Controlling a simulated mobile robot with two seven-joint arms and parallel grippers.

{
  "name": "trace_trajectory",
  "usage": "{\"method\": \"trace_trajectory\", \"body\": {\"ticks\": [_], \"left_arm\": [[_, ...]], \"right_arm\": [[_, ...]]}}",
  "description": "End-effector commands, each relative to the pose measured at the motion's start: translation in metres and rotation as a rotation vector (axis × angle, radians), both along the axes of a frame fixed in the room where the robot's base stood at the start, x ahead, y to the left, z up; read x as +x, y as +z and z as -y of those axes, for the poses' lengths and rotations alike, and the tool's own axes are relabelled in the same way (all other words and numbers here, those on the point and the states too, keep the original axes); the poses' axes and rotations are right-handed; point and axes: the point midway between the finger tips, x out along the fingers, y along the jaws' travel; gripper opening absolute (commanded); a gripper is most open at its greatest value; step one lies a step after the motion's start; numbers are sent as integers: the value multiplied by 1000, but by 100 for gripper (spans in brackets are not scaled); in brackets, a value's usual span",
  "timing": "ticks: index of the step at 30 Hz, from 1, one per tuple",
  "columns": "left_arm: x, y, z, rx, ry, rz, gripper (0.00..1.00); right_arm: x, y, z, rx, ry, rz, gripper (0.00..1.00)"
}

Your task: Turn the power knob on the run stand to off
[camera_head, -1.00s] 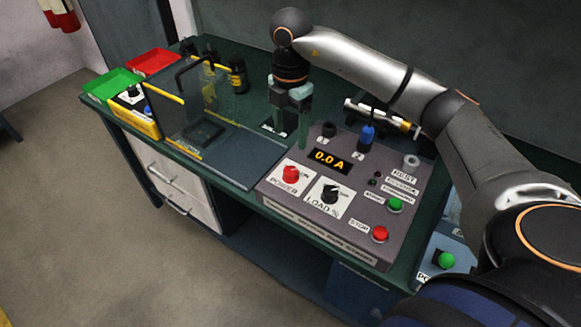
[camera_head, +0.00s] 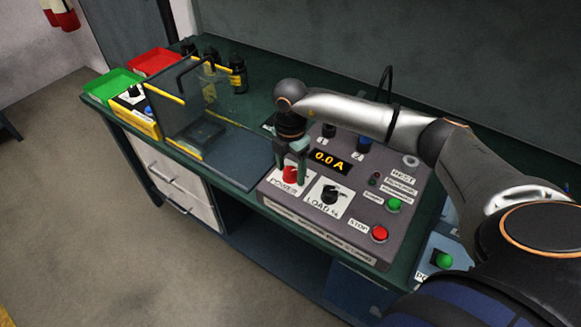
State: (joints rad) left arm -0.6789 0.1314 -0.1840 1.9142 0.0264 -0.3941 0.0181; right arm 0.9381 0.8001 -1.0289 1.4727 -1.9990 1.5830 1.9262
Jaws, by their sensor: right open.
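The run stand (camera_head: 345,243) is a grey sloped console with a display (camera_head: 328,162) reading 0.0 A. Its red power knob (camera_head: 291,175) sits at the left on a white plate marked POWER. My right gripper (camera_head: 290,177) points down over the power knob, open, with its green fingers on either side of the knob. The fingers partly cover the knob and its plate, so I cannot tell its setting or whether they touch it. My left gripper is not in view.
A black load knob (camera_head: 330,195), a green button (camera_head: 394,205) and a red stop button (camera_head: 379,234) are close by on the panel. A clear guard box (camera_head: 185,105) stands to the left. Green (camera_head: 112,82) and red (camera_head: 153,62) trays are at the far left.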

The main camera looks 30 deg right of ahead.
Motion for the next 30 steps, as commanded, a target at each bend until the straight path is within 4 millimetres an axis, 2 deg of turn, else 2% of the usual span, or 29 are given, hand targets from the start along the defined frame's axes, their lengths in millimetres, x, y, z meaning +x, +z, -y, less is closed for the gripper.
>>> {"method": "trace_trajectory", "body": {"ticks": [4,23,30], "left_arm": [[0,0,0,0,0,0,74],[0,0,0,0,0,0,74],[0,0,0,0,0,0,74]], "right_arm": [[0,0,0,0,0,0,72],[0,1,0,0,0,0,1],[0,1,0,0,3,0,0]]}}
